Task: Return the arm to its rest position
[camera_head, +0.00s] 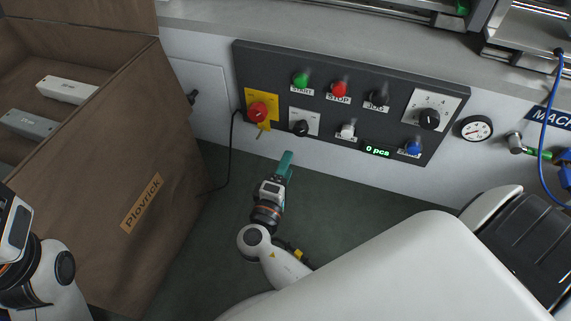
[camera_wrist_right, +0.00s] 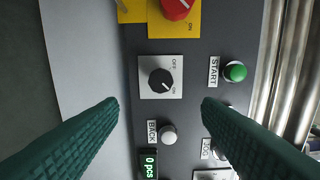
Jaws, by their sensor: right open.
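My right gripper (camera_head: 287,158) is raised in front of the lower left part of the dark control panel (camera_head: 330,105). Its green fingers stand apart with nothing between them in the right wrist view (camera_wrist_right: 159,105). The black ON/OFF knob (camera_head: 301,128) lies ahead of the fingers; it also shows in the right wrist view (camera_wrist_right: 161,80), apart from both fingers. Its pointer seems to be towards ON. Part of my left arm (camera_head: 40,275) shows at the lower left; its fingers are outside the picture.
A brown crate (camera_head: 165,225) labelled Plovrick stands at the left, near the right arm. A red button (camera_head: 257,110) on yellow, a green START button (camera_head: 300,80), a display (camera_head: 377,151) reading 0 pcs and a gauge (camera_head: 475,128) are close by. Dark floor below the panel looks clear.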

